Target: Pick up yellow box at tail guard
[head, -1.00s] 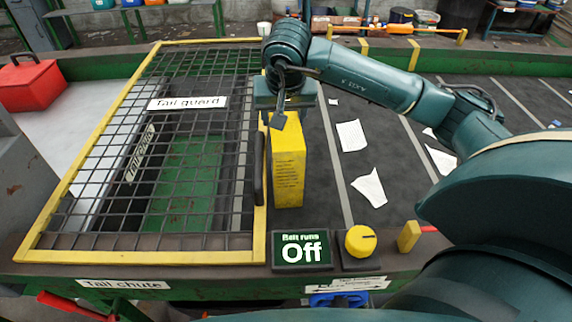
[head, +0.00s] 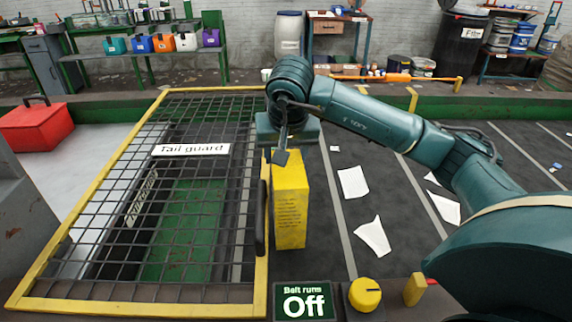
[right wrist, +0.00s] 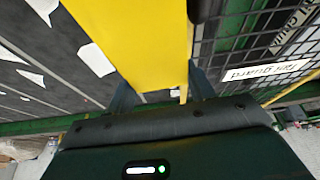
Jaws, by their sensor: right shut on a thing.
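The yellow box (head: 290,215) stands upright on the dark belt in the head view, close beside the right edge of the tail guard (head: 262,120). My right gripper (head: 281,157) is over the top of the box and shut on it. In the right wrist view the yellow box (right wrist: 140,40) fills the upper middle, between the two fingers of my right gripper (right wrist: 160,92). The box's underside is hard to judge, so I cannot tell whether it touches the belt. My left gripper is not in view.
The yellow-framed mesh guard covers the left side, with a black handle (head: 262,217) next to the box. White paper scraps (head: 372,236) lie on the belt to the right. The belt sign (head: 303,300) reads Off, beside a yellow knob (head: 365,294). A red toolbox (head: 38,126) is far left.

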